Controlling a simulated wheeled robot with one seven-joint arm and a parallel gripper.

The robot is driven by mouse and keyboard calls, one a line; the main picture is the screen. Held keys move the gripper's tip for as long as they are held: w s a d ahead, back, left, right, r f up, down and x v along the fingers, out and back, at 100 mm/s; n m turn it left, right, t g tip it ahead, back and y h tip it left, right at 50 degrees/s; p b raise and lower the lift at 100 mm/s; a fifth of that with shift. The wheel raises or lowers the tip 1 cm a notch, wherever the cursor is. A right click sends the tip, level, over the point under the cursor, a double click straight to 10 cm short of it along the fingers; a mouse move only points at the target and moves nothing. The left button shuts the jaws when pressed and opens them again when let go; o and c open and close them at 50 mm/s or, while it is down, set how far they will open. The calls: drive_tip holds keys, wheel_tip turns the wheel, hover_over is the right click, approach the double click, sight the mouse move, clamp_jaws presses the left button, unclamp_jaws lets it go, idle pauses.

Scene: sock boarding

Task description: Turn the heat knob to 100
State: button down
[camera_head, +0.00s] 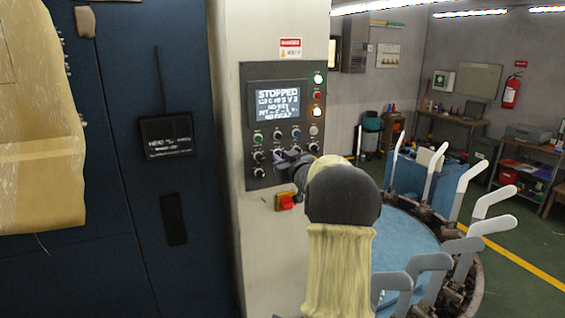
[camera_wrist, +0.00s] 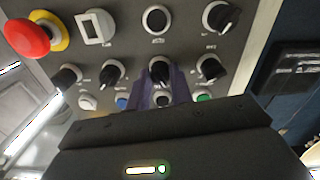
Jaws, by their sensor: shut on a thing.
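The control panel (camera_head: 248,100) on the pale machine column carries a row of black knobs. My gripper (camera_head: 283,155) reaches the panel from the front. In the wrist view, which shows the panel upside down, its purple fingers (camera_wrist: 160,88) are shut on one black knob (camera_wrist: 160,68) of that row, one finger on each side. The knob's pointer is partly hidden between the fingers. The labels are too small to read, so I cannot tell by name which knob is the heat knob. The screen (camera_head: 278,102) reads "STOPPED"; its smaller lines are blurred.
Neighbouring knobs (camera_wrist: 112,70) (camera_wrist: 211,68) stand close on both sides. A red emergency stop (camera_wrist: 27,37) sits at the panel's corner. Coloured buttons (camera_wrist: 204,97) lie beside the fingers. A round table with white upright forms (camera_head: 466,190) stands to the right.

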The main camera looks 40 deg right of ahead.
drive_tip(key=shift+f+n+b, duration=0.2)
drive_tip(key=shift+n+b, duration=2)
drive_tip(key=shift+n, duration=0.9)
drive_tip(key=c, duration=1.3)
unclamp_jaws()
drive_tip(key=shift+r, duration=0.15)
drive_tip(key=shift+o, duration=0.2)
drive_tip(key=shift+s, duration=0.15)
drive_tip(key=b+v, duration=0.5)
drive_tip(key=v, duration=1.2)
